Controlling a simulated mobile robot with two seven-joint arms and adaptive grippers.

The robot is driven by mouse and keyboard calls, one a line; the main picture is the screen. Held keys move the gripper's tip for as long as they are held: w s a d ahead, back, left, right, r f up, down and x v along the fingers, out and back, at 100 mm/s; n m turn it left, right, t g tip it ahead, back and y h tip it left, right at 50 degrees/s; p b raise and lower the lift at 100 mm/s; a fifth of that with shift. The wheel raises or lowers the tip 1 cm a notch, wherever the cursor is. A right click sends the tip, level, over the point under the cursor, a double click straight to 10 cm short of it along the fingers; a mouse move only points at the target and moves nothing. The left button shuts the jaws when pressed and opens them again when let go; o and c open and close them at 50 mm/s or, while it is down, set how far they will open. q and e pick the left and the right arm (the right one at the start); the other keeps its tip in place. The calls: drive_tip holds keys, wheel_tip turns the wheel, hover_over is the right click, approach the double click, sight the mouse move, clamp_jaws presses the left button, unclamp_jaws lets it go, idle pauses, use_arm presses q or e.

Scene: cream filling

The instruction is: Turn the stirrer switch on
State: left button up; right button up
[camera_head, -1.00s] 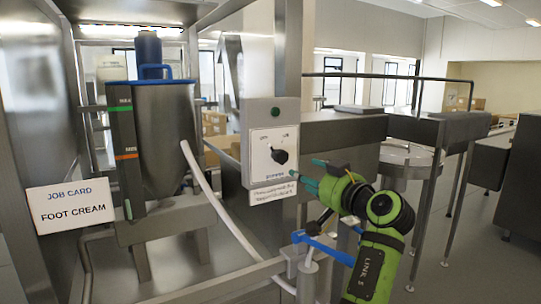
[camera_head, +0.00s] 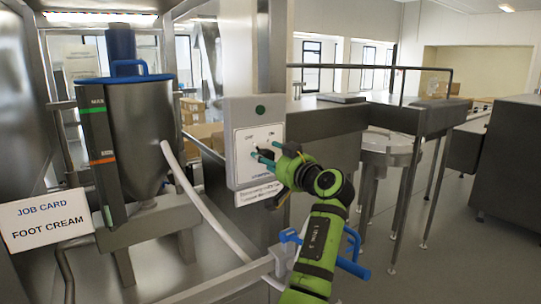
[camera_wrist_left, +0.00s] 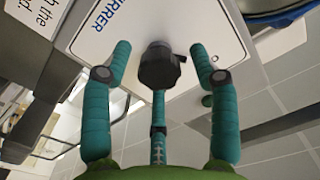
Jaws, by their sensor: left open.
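The stirrer switch is a black knob (camera_wrist_left: 160,66) on a white panel (camera_head: 246,138) fixed to a metal post. My left gripper (camera_head: 262,159), green with teal fingers, is at the lower part of this panel. In the head view the fingers cover most of the knob. In the left wrist view my gripper (camera_wrist_left: 160,75) is open, with one finger on each side of the knob and a third below it. Gaps show between the side fingers and the knob. Whether the third finger touches it I cannot tell. My right gripper is not in view.
A steel hopper (camera_head: 142,130) with a blue rim stands left of the panel, with a white hose (camera_head: 200,200) below it. A job card (camera_head: 46,220) reads "FOOT CREAM". A green round light (camera_head: 260,110) sits above the dial. Steel tables and a conveyor stand at right.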

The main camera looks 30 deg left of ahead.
use_arm(q)
drive_tip(key=shift+d, duration=0.1)
drive_tip(key=c, duration=1.1)
drive_tip(key=shift+r, duration=0.1)
drive_tip(key=shift+c, duration=0.2)
drive_tip(key=m, duration=0.1)
drive_tip(key=m+p, duration=0.1)
drive_tip(key=m, duration=0.1)
drive_tip(key=shift+r+m, duration=0.25)
drive_tip(key=shift+m, duration=0.05)
drive_tip(key=m+p, duration=0.1)
drive_tip(key=m, duration=0.2)
drive_tip(key=shift+r+m+p, duration=0.1)
drive_tip(key=shift+m+p, duration=0.2)
drive_tip(key=shift+p, duration=0.05)
drive_tip(key=m+p, duration=0.3)
drive_tip(key=m, duration=0.1)
drive_tip(key=shift+m, duration=0.4)
drive_tip(key=shift+m+p, duration=0.5)
drive_tip(key=shift+m, duration=0.3)
